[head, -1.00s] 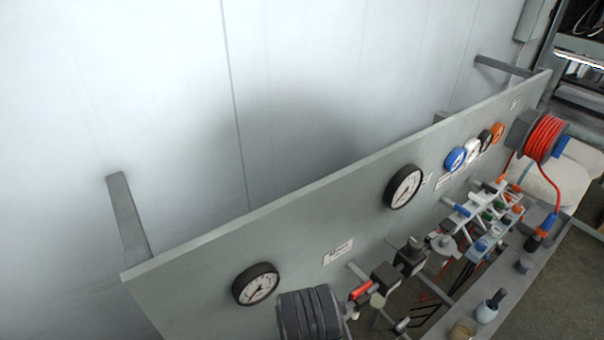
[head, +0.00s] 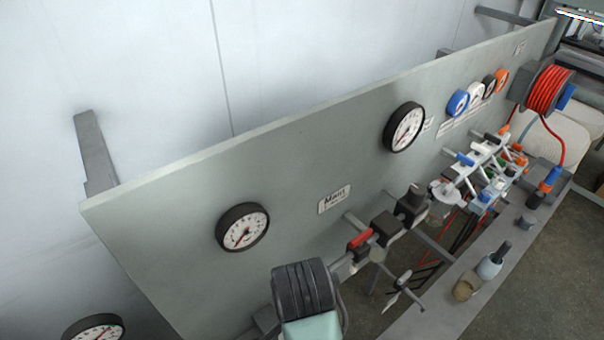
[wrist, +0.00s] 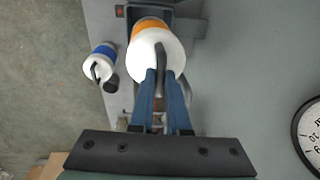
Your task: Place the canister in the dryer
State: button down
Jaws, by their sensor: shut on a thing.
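In the wrist view, a white canister (wrist: 145,48) with an orange band and a dark handle is at the top middle. My gripper (wrist: 162,78) has its blue fingers shut on that handle. A dark grey housing (wrist: 186,28) with a small red switch is behind the canister; I cannot tell whether it is the dryer or whether the canister touches it. A second white canister (wrist: 103,65) with a blue band is to the left. The head view shows neither canister clearly, and my gripper cannot be made out there.
In the head view, a grey panel (head: 290,160) carries round gauges (head: 242,227) and several coloured rolls. A dark ribbed block (head: 303,288) is at the bottom middle. Fittings, a red hose reel (head: 550,90) and a grey ledge (head: 415,318) with small bottles are on the right.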

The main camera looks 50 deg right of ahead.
notch_tip(320, 180, down, 16)
jog(key=shift+r+p, duration=0.25)
jog(key=shift+p, duration=0.55)
jog(key=shift+f, duration=0.1)
jog(key=shift+f, duration=0.1)
jog(key=c, duration=0.9)
grip_release()
jog(key=r, duration=0.4)
jog(key=s+a+r, duration=0.1)
jog(key=r, duration=0.7)
jog(key=shift+s+a+r, duration=0.1)
jog(key=shift+s+a, duration=0.05)
jog(key=shift+a, duration=0.1)
